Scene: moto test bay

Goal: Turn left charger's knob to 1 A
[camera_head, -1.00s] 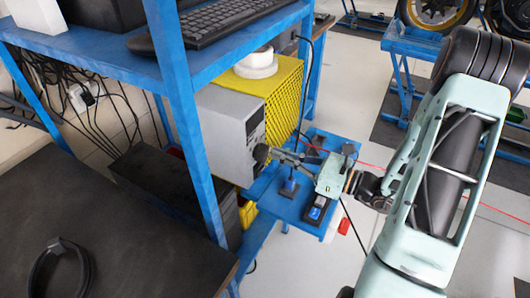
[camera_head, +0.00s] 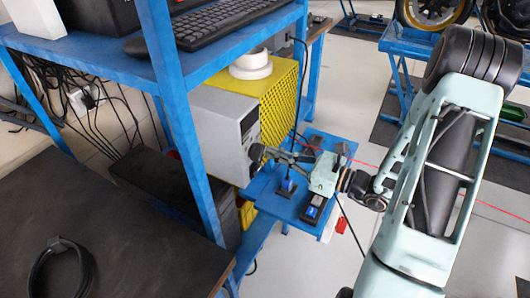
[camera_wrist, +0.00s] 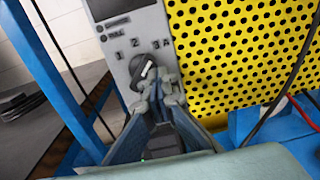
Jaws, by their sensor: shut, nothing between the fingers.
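The grey charger (camera_head: 220,128) stands on the blue rack, its front panel facing right in the head view. In the head view my gripper (camera_head: 268,154) reaches the panel from the right.
A yellow perforated box (camera_head: 282,98) stands right beside the grey charger, with a white roll (camera_head: 251,65) on top. A blue rack post (camera_head: 183,120) is left of the charger. A small blue shelf (camera_head: 281,204) with tools lies below my gripper. Open floor is at right.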

